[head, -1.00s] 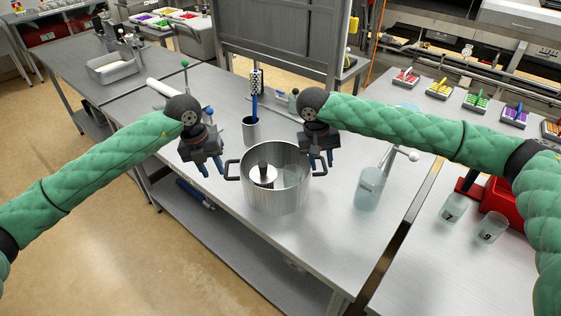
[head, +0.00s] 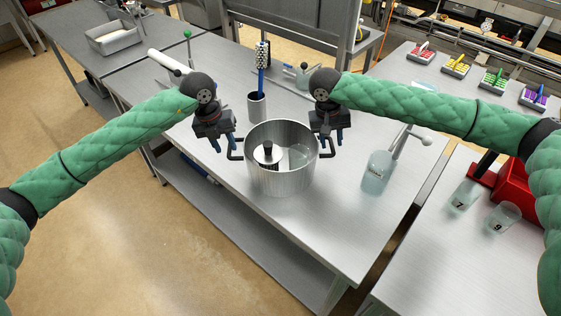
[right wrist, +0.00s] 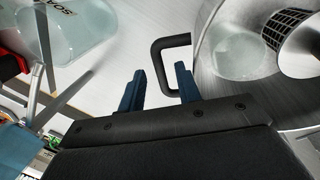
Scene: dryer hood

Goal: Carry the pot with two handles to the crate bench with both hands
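The metal pot (head: 281,180) stands upright on the steel table, with black loop handles at its left and right. It holds a dark-knobbed cylinder (head: 267,152) and a translucent piece. My left gripper (head: 223,144) is open and empty, just above and beside the left handle (head: 235,151). My right gripper (head: 332,142) is open, close over the right handle (head: 327,152). In the right wrist view the fingers of my right gripper (right wrist: 160,92) are apart, with the right handle (right wrist: 158,62) just beyond them; contact is not clear. No crate bench can be made out for certain.
A soap bottle (head: 377,173) stands right of the pot. A cup with a brush (head: 257,106) stands behind it. Numbered beakers (head: 463,196) and a red holder (head: 505,185) are on the right-hand table. The steel table in front of the pot (head: 300,225) is clear.

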